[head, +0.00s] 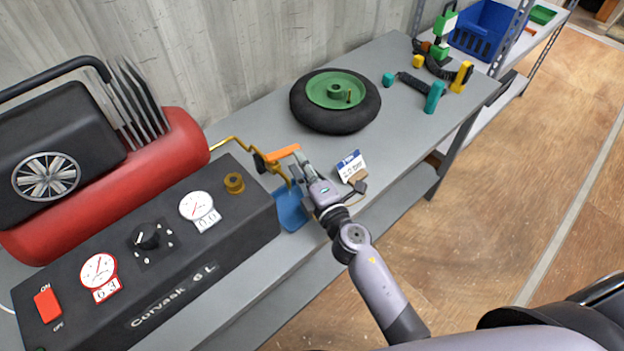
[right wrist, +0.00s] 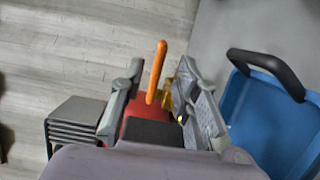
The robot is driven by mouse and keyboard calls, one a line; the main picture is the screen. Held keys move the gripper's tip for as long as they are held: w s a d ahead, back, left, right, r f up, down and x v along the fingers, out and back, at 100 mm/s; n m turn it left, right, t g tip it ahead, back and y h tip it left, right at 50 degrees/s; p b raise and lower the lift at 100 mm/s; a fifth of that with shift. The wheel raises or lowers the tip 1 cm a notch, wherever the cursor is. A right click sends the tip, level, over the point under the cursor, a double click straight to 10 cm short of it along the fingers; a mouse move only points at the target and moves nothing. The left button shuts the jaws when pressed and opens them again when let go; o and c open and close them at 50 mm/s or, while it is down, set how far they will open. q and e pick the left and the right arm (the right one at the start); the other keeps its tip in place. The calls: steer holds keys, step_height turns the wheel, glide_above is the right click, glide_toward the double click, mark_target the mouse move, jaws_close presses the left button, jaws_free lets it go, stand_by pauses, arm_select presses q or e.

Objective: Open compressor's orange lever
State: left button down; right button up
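The compressor's red tank (head: 180,150) and black control box (head: 150,250) stand on the left part of the bench. A thin yellow pipe (head: 236,141) runs from the tank's end to the orange lever (head: 283,153). My right gripper (head: 298,163) is right beside the lever's free end. In the right wrist view the orange lever (right wrist: 156,72) stands between the two spread fingers of my right gripper (right wrist: 160,68), with gaps on both sides. The gripper looks open, and part of the lever's base is hidden. My left gripper is not in view.
A blue container (head: 291,208) sits just below the gripper; its dark handle (right wrist: 268,68) shows close on the right in the wrist view. A small sign (head: 350,167) stands right of the gripper. A wheel (head: 335,100) lies behind. The wall (head: 250,45) borders the bench.

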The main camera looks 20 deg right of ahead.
steer(key=v, duration=0.6)
steer(key=shift+s, duration=0.3)
steer(key=shift+d, duration=0.15)
steer(key=shift+c, duration=0.5)
